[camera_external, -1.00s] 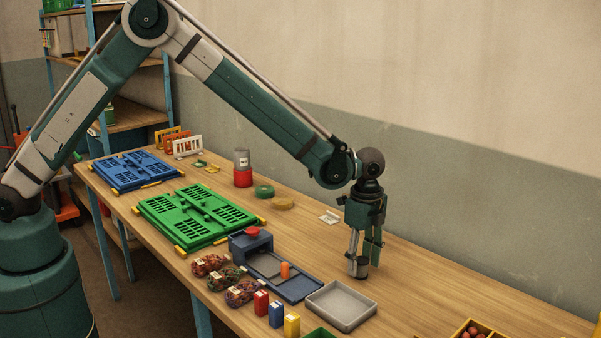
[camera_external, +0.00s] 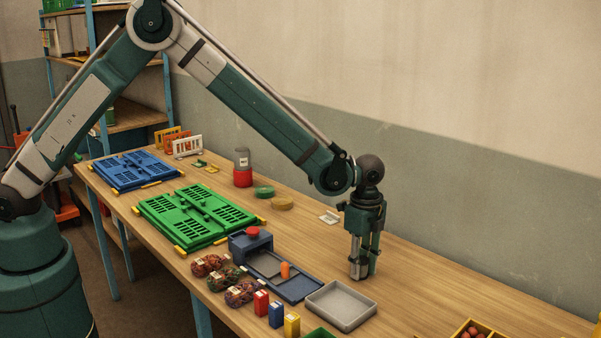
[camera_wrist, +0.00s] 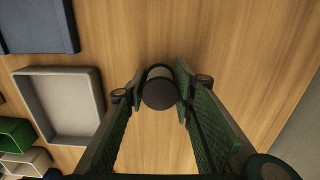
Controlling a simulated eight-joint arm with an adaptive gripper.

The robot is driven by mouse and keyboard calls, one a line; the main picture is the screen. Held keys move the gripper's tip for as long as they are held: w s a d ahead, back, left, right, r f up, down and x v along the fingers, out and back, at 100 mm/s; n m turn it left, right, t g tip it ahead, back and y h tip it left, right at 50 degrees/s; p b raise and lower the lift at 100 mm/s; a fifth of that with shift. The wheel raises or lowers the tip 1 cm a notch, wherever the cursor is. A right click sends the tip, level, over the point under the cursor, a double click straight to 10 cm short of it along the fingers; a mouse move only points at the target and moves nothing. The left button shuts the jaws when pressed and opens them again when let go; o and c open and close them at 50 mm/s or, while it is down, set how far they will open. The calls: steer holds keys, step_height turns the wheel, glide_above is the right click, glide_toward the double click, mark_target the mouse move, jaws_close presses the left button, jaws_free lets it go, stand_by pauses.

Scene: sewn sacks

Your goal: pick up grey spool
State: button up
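The grey spool (camera_wrist: 160,92) shows in the wrist view as a dark round end with a lighter body behind it. It is between the two green finger pads of my gripper (camera_wrist: 160,80), close to both. I cannot tell whether the pads press on it. There the fingers largely hide the spool.
A small white piece (camera_external: 330,217) lies behind. A yellow box (camera_external: 462,332) of round things is at front right. The wooden table (camera_external: 430,285) to the right is bare.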

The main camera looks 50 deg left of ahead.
mark_target(362, 259)
steer(key=shift+r, duration=0.1)
steer(key=shift+c, duration=0.5)
steer(key=shift+r, duration=4.9)
